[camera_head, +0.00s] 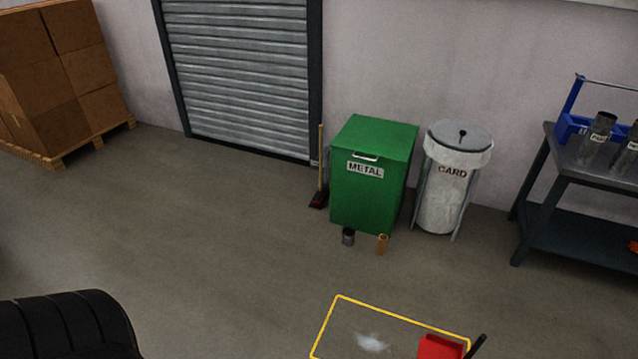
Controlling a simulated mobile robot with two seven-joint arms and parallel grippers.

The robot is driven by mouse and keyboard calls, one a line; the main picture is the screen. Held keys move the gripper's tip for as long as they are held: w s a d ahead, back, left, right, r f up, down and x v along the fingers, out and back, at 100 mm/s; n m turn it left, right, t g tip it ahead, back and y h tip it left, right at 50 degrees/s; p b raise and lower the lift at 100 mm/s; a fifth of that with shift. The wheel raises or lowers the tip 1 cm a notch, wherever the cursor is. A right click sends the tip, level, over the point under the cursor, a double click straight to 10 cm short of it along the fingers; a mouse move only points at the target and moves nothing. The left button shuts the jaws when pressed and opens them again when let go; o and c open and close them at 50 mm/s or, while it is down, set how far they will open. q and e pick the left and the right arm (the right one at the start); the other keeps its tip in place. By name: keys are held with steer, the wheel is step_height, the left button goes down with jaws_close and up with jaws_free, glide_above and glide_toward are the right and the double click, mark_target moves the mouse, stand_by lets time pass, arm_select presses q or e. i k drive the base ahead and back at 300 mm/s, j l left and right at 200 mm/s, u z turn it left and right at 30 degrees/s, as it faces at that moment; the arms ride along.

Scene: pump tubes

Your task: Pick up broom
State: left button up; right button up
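A broom (321,164) with a light wooden handle stands upright against the wall. It is between the grey shutter door and the left side of the green METAL bin. Its dark head with some red (318,201) rests on the floor. Neither of my grippers shows in this view.
A green METAL bin (372,196) stands beside the broom, with a dark can (348,237) and a brown tube (383,244) in front. A CARD bin (436,205), a workbench (548,190), stacked boxes (85,70) and a red dustpan (440,347) also show. Open floor lies left of the broom.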

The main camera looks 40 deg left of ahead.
mark_target(322, 190)
steer(key=i+j, duration=0.4)
steer(key=j, duration=0.15)
steer(key=i+j, duration=0.85)
steer(key=j, duration=0.25)
